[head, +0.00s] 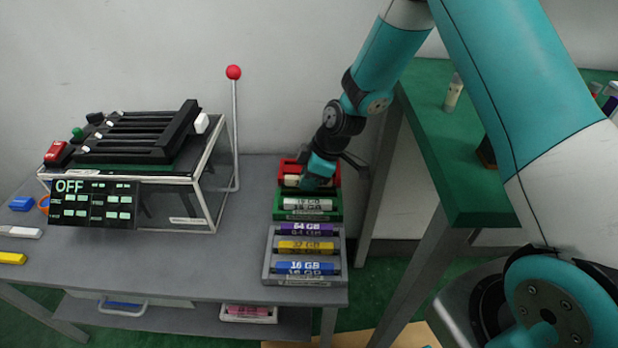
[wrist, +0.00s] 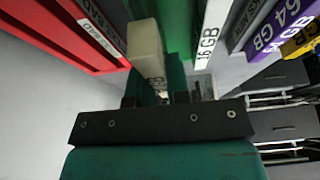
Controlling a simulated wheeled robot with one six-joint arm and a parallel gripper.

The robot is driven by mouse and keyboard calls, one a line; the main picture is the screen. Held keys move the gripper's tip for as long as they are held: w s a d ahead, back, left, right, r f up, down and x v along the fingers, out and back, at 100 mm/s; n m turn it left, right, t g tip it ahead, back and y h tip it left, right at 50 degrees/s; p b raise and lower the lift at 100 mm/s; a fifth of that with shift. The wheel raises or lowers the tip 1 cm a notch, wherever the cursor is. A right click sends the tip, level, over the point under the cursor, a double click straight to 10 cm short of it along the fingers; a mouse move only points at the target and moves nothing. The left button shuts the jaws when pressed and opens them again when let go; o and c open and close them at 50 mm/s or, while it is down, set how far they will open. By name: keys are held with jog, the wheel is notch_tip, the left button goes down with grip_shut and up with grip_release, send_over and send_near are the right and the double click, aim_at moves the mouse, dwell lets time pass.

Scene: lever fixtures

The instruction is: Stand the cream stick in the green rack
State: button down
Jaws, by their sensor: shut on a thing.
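The cream stick (wrist: 147,48) is held in my gripper (wrist: 157,98) and points away from the wrist. In the head view, a cream end (head: 291,181) shows beside my gripper (head: 307,181), at the near side of the red rack. The green rack (head: 336,207) stands just in front of the red one and holds a white stick (head: 307,204). In the wrist view, the green rack (wrist: 176,50) lies right beside the cream stick, with the white 16 GB stick (wrist: 209,38) farther right. I cannot tell whether the cream stick touches the green rack.
The red rack (head: 289,162) is behind the green rack. A grey rack (head: 270,268) with purple, yellow and blue sticks stands in front. A lever with a red knob (head: 233,72) and a black panel fixture (head: 140,150) stand to the left. A green-topped table (head: 445,150) is at right.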

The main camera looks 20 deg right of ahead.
jog(key=shift+f+b, duration=0.75)
jog(key=shift+f, duration=0.45)
jog(key=c, duration=1)
grip_release()
jog(key=shift+r, duration=0.1)
jog(key=p+v, duration=0.2)
jog(key=v, duration=1)
